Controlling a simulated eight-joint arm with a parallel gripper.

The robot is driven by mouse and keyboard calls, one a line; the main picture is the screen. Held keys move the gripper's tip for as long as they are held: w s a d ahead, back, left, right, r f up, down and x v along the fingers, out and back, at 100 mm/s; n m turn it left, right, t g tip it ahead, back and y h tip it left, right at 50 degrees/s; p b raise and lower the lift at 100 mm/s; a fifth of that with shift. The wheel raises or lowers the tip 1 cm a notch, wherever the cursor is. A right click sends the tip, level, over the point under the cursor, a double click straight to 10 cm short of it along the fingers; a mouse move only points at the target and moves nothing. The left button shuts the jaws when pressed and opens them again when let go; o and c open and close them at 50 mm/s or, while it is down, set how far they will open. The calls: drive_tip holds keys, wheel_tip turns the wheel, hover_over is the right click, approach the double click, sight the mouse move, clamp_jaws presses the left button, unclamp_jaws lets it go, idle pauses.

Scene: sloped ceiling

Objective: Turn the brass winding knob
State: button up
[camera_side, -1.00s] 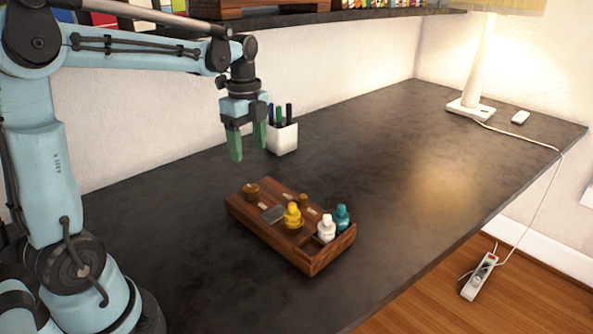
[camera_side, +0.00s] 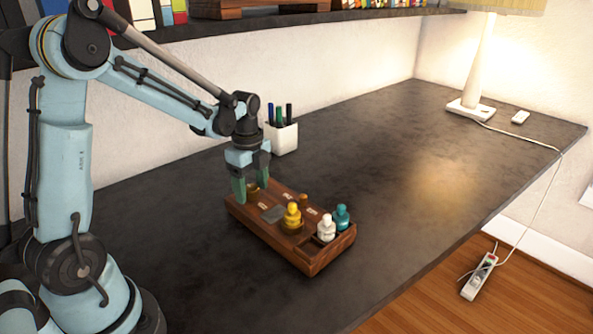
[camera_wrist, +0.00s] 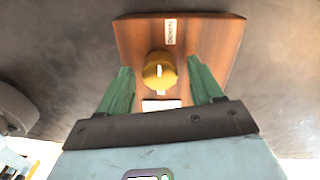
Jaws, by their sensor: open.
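The round brass winding knob (camera_wrist: 159,70) sits on the wooden box in the wrist view, with a pale line across its top. My gripper (camera_wrist: 165,78) is open, with one green finger on each side of the knob and a gap between each finger and the knob. In the side view my gripper (camera_side: 252,190) is at the box's left end, pointing down. The knob (camera_side: 253,188) shows partly between the fingers there. The wooden box (camera_side: 262,234) lies on the dark desk. Whether the fingertips are level with the knob is hard to tell.
The box also holds a yellow figure (camera_side: 292,218), a white figure (camera_side: 326,229) and a teal figure (camera_side: 341,218). A white pen cup (camera_side: 283,139) stands behind my gripper. A shelf (camera_side: 300,16) overhangs the back.

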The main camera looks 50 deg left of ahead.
drive_tip(key=c, duration=1.1)
drive_tip(key=shift+o, duration=0.2)
